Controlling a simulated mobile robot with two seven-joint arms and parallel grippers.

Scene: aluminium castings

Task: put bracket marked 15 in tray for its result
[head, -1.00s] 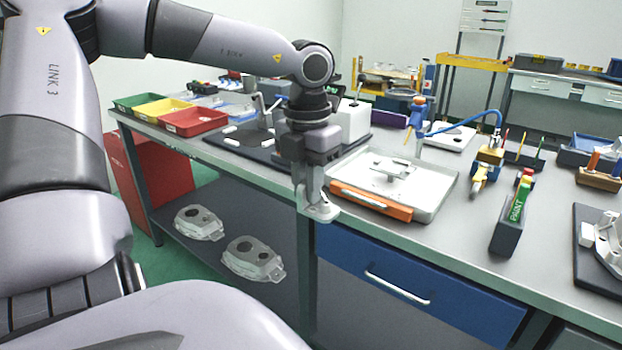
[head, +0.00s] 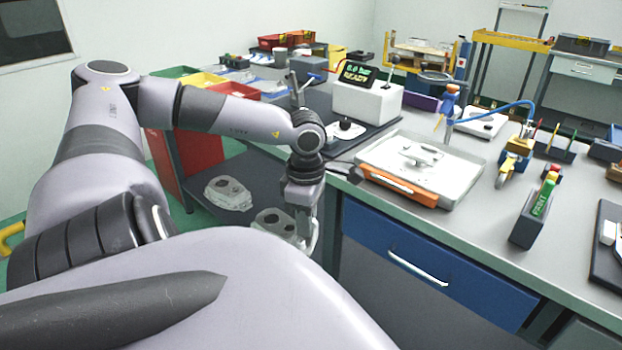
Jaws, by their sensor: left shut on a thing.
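My left gripper (head: 304,222) points down in front of the bench's front edge. It is shut on a light grey metal bracket (head: 314,238), seen nearly edge-on and partly hidden by the fingers and my arm. No number can be read on it. At the back left of the bench stand a green tray (head: 174,72), a yellow tray (head: 203,79) and a red tray (head: 238,91), partly behind my left arm. Another pale bracket (head: 420,153) lies in a white tray with an orange front (head: 470,180). My right gripper is not in view.
A white tester box (head: 366,103) with a lit "0.0 bar READY" display stands on a dark mat behind the gripper. Grey castings (head: 228,193) sit on the lower shelf. A dark marker holder (head: 528,228) stands at right.

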